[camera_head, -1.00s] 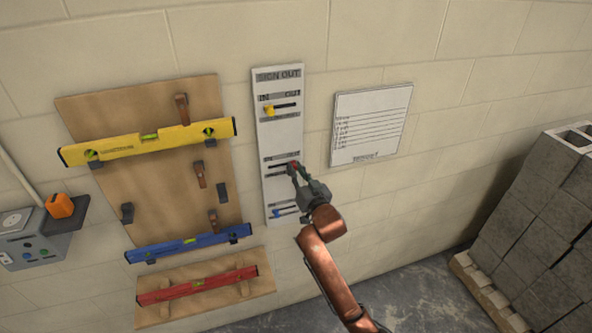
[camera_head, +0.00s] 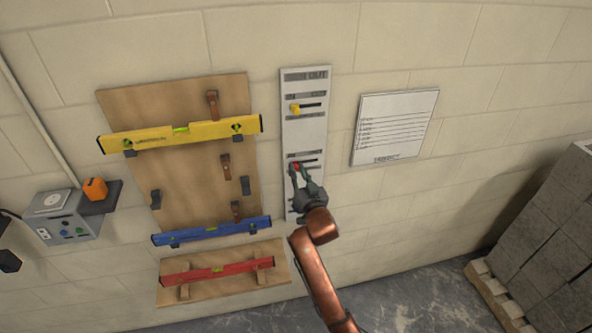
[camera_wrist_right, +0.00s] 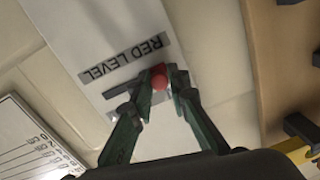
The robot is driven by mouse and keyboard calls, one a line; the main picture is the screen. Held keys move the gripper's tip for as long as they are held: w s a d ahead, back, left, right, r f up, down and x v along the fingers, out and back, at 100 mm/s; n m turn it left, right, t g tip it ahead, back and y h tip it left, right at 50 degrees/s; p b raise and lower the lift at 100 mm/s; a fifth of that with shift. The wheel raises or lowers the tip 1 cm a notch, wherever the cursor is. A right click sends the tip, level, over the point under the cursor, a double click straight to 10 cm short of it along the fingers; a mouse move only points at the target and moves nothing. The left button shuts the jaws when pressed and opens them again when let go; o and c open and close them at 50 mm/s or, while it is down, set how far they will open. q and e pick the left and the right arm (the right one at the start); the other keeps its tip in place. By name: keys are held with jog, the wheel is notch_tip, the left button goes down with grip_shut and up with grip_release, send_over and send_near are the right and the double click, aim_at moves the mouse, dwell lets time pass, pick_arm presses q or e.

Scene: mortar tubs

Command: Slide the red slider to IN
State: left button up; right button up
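The red slider knob (camera_head: 296,166) sits in a slot on the white sign-out board (camera_head: 305,130), in its lower half. It is at the slot's left end in the head view, and bare slot shows to its right. In the right wrist view, the red knob (camera_wrist_right: 159,79) lies below the upside-down RED LEVEL label (camera_wrist_right: 137,52), with empty slot to its left. My right gripper (camera_head: 301,168) has its fingertips closed around the knob, one on each side. My arm hides the board's lower part. My left gripper is not in view.
A yellow slider (camera_head: 295,110) is higher on the board. To the left hang a yellow level (camera_head: 180,134), a blue level (camera_head: 212,231) and a red level (camera_head: 217,270). A white sheet (camera_head: 395,127) hangs to the right. Stacked blocks (camera_head: 545,235) stand at far right.

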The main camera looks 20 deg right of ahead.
jog(key=o, duration=0.3)
jog(key=shift+a+r, duration=0.1)
jog(key=shift+a, duration=0.15)
jog(key=shift+o, duration=0.6)
jog(key=shift+d, duration=0.15)
jog(key=s, duration=1.2)
jog(key=shift+a, duration=0.45)
